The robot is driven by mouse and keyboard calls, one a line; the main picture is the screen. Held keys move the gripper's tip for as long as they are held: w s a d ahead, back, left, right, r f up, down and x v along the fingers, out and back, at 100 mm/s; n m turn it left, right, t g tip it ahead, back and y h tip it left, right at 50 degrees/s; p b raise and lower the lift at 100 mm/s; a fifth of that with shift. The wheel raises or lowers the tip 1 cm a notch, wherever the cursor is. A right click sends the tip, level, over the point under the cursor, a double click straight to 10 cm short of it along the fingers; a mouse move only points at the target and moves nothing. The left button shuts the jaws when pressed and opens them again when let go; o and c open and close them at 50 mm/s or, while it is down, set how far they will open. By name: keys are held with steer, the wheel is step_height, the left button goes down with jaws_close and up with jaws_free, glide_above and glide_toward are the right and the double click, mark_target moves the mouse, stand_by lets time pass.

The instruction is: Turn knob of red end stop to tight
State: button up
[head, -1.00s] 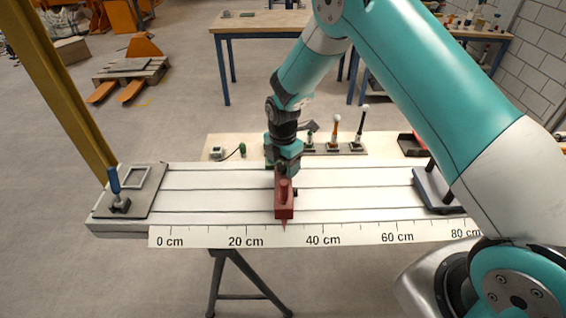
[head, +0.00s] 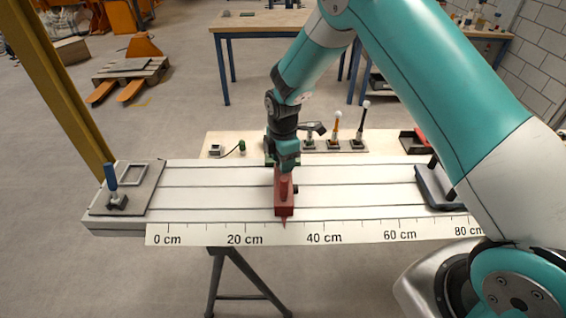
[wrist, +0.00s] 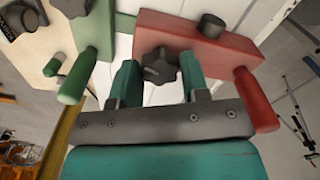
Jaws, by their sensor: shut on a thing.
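The red end stop (head: 284,208) sits on the white slotted bed, its pointer near the 30 cm mark of the scale. In the wrist view it shows as a red block (wrist: 196,44) with a rounded red handle (wrist: 257,100). Its black lobed knob (wrist: 160,64) lies between the teal fingers of my gripper (wrist: 160,82). My gripper is shut on this knob. In the head view my gripper (head: 284,167) is over the far side of the red end stop and hides the knob. Whether the knob is tight cannot be seen.
A green block with a green handle (wrist: 78,76) stands close on the left in the wrist view. A plate with a blue-handled clamp (head: 111,178) is at the bed's left end, a dark block (head: 437,188) at its right. Small tools (head: 335,130) stand behind on the wooden board.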

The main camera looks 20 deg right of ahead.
steer(key=m+b, duration=0.1)
steer(key=m, duration=0.3)
steer(key=shift+m+b, duration=0.3)
steer(key=m+b, duration=0.1)
steer(key=m, duration=0.2)
steer(key=shift+m, duration=0.3)
steer(key=m+b, duration=0.1)
steer(key=m, duration=0.3)
steer(key=shift+m, duration=1.7)
steer(key=shift+w, duration=0.1)
steer(key=o, duration=0.9)
step_height(320, 180, up, 18)
steer(key=b, duration=0.3)
steer(key=shift+f, duration=0.25)
